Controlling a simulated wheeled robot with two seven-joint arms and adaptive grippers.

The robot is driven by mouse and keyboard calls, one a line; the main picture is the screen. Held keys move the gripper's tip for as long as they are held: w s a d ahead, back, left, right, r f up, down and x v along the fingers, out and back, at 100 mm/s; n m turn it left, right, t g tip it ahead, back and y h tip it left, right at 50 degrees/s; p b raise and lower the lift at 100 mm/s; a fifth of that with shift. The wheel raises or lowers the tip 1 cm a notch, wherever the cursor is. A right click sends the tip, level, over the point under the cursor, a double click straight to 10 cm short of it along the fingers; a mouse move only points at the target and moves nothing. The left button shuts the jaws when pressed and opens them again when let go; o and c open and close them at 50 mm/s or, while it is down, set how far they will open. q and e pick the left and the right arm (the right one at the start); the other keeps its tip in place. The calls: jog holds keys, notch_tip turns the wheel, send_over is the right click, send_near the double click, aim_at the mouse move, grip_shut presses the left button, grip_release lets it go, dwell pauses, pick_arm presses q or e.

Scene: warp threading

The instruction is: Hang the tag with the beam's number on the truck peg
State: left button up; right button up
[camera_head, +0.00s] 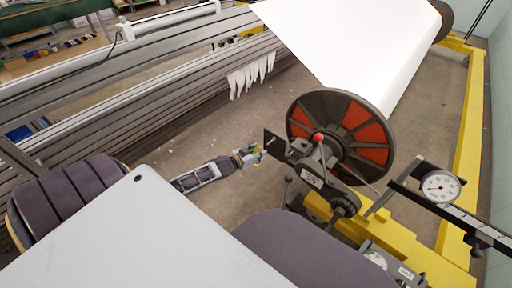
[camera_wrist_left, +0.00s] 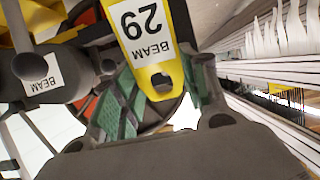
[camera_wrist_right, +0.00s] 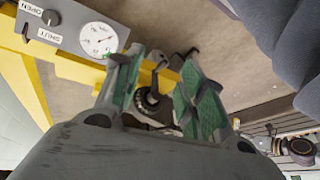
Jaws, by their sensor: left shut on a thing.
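The yellow tag (camera_wrist_left: 150,40) with a white label reading "BEAM 29" shows upside down in the left wrist view, a hole at its lower end. My left gripper (camera_wrist_left: 160,95) is shut on it. In the head view this gripper (camera_head: 257,154) is just left of the beam's hub, beside a dark plate (camera_head: 275,146). The beam truck has a white label (camera_wrist_left: 42,74) reading "BEAM" in the left wrist view, behind a dark rounded part. I cannot tell surely which part is the peg. My right gripper (camera_wrist_right: 160,70) is open, with dark truck parts beyond its fingers.
The beam flange (camera_head: 340,130) with red panels and its white sheet stand right of my left gripper. A yellow frame (camera_head: 420,262) and a dial gauge (camera_head: 440,186) lie further right. A panel marked OPEN and SHUT (camera_wrist_right: 72,30) is near my right gripper.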

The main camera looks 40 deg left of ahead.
pick_arm(q)
jog(key=shift+w, duration=0.25)
jog(key=shift+w+b, duration=0.3)
jog(key=shift+b, duration=0.2)
jog(key=shift+w+d+f+b, duration=0.1)
jog(key=shift+w+b, duration=0.5)
jog(key=shift+w, duration=0.05)
pick_arm(e)
jog(key=shift+t+y, duration=0.4)
jog(key=shift+t, duration=0.1)
jog(key=f, duration=0.1)
jog(key=a+f, duration=0.1)
jog(key=f, duration=0.2)
jog(key=shift+w+a+f, duration=0.2)
jog(key=shift+w+f, duration=0.1)
jog(key=shift+f, duration=0.05)
jog(key=shift+f, duration=0.1)
pick_arm(q)
jog(key=shift+w+b, duration=0.5)
pick_arm(e)
jog(key=shift+s+a+f+m, duration=0.1)
jog(key=shift+s+f+m, duration=0.05)
jog(key=shift+f, duration=0.4)
jog(key=shift+s+a+f+m, duration=0.1)
jog(key=shift+f+m, duration=0.05)
jog(key=shift+f, duration=0.4)
